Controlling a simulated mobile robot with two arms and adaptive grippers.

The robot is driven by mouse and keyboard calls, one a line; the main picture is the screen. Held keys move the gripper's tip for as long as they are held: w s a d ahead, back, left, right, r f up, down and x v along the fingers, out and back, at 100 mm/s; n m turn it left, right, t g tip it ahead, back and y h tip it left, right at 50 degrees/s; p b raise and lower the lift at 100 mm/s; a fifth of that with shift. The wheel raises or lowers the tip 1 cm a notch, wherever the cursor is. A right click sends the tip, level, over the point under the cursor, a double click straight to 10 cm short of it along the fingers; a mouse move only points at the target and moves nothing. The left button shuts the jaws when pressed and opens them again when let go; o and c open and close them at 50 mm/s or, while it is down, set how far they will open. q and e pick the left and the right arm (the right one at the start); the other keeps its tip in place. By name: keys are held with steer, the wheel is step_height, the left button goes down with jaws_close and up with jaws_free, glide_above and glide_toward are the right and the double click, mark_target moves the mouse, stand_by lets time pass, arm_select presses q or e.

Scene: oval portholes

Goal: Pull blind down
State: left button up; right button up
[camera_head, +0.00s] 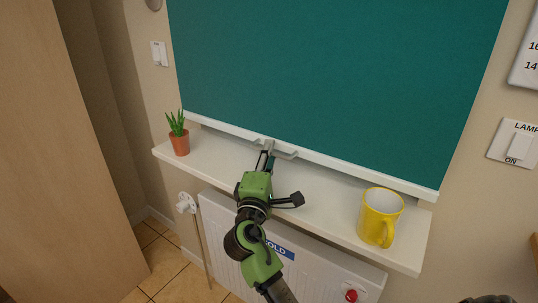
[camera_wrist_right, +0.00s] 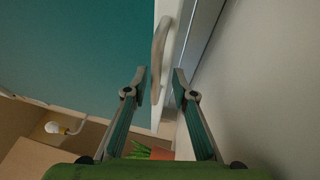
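The teal blind (camera_head: 330,80) hangs over the window, its white bottom bar (camera_head: 350,166) a little above the sill. A grey handle (camera_head: 283,153) sits at the middle of the bar; it also shows in the right wrist view (camera_wrist_right: 159,50). My right gripper (camera_head: 267,157) is at the handle. In the right wrist view its two fingers (camera_wrist_right: 160,78) stand apart, with the handle and bar edge between them and visible gaps at the sides. Whether a finger touches the handle I cannot tell. My left gripper is not in view.
A potted plant (camera_head: 179,138) stands at the sill's left end and a yellow mug (camera_head: 374,222) near its right end. Below the sill (camera_head: 325,205) is a white radiator (camera_head: 219,220) with a red knob (camera_head: 351,295). A wooden panel (camera_head: 65,170) stands at left.

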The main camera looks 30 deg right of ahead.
steer(key=v, duration=1.1)
steer(key=shift+s+a, duration=0.25)
steer(key=shift+f, duration=0.1)
